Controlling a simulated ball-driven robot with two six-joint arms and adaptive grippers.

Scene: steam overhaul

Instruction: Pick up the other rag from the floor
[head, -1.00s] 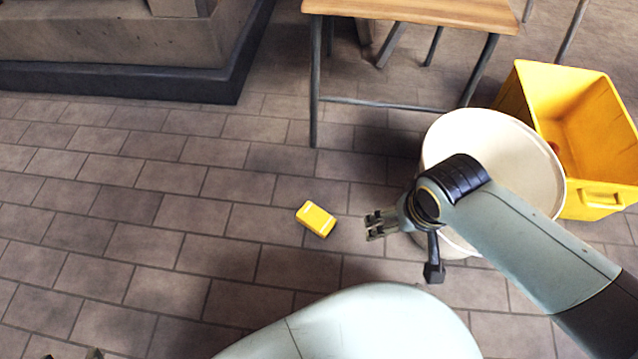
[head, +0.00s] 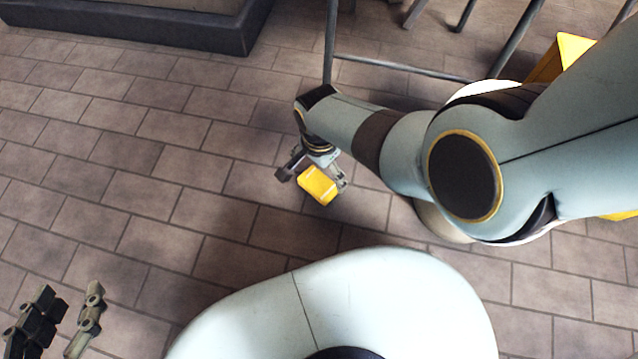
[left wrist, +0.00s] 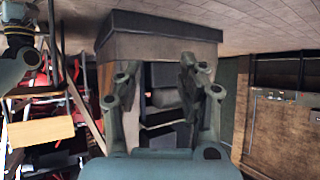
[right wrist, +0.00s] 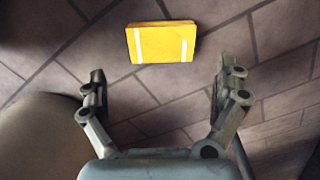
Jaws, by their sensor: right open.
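The rag is a folded yellow block with white stripes (head: 318,186), lying on the floor tiles. In the right wrist view the rag (right wrist: 161,42) lies beyond the fingertips, with nothing between them. My right gripper (head: 313,177) is open above the rag, one finger to each side in the head view; it also shows open in the right wrist view (right wrist: 162,72). My left gripper (head: 70,294) is open and empty at the lower left of the head view, and open in the left wrist view (left wrist: 157,68).
A cream round bin (head: 436,220) stands right of the rag, mostly behind my right arm. A yellow crate (head: 572,50) is partly hidden behind it. Thin table legs (head: 330,45) stand beyond. A dark plinth (head: 215,38) is at upper left. Floor left of the rag is clear.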

